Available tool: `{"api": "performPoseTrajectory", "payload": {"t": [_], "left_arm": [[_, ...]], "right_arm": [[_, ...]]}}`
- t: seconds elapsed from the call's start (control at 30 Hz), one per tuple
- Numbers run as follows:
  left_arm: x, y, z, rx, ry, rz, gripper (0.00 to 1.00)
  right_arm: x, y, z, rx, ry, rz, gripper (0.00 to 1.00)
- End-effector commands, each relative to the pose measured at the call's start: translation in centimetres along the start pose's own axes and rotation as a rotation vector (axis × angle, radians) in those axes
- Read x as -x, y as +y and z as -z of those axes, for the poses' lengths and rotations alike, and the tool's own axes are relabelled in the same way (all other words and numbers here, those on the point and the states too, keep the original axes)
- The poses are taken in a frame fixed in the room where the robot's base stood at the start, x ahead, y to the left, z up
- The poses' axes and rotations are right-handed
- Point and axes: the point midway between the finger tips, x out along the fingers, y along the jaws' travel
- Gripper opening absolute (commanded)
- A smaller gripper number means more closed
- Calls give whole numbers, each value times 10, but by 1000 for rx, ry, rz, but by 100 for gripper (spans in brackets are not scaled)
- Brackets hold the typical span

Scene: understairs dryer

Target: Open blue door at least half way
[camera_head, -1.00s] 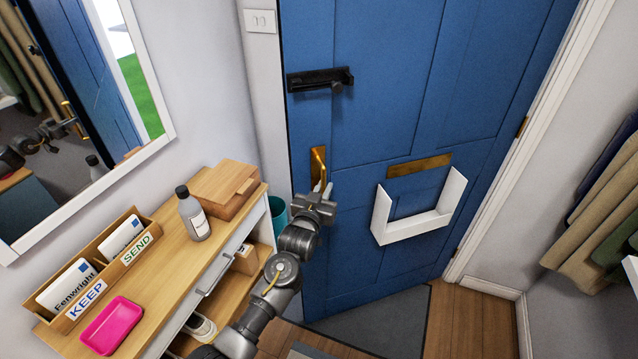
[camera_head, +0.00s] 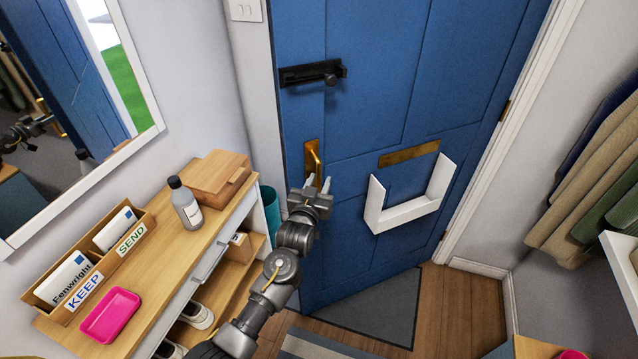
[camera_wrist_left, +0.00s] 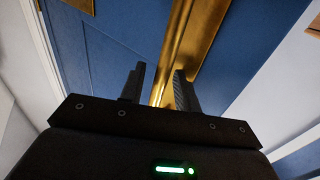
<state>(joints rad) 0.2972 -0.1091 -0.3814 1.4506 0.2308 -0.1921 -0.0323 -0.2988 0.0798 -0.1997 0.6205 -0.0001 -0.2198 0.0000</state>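The blue door (camera_head: 375,75) fills the middle of the head view and appears slightly ajar, its free edge at the left. It has a brass lever handle (camera_head: 313,158) on a brass plate, with a black rim lock (camera_head: 312,74) above. My left gripper (camera_head: 318,184) is just below the lever, with its fingers apart and pointing up at it. In the left wrist view my left gripper (camera_wrist_left: 158,88) shows two separated fingers, with the brass handle (camera_wrist_left: 190,45) beyond and partly between them. I cannot tell whether they touch it. My right gripper is out of view.
A wooden console (camera_head: 165,255) with a bottle (camera_head: 186,204), wooden box (camera_head: 215,178) and pink tray (camera_head: 110,315) stands close left of my arm. A white letter basket (camera_head: 410,205) juts from the door. A grey mat (camera_head: 375,310) lies at its foot. Coats (camera_head: 590,190) hang right.

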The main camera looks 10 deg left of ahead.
Motion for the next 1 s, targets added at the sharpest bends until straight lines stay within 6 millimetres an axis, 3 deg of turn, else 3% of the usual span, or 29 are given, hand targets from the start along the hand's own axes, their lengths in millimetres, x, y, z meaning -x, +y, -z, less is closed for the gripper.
{"api": "performPoseTrajectory", "payload": {"t": [0.27,0.7,1.0], "left_arm": [[8,1,-2,0,0,-2,32],[87,1,-3,2,-1,-2,32],[108,1,0,0,0,-1,32]], "right_arm": [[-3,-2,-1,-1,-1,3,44],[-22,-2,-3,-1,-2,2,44],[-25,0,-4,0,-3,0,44]]}}
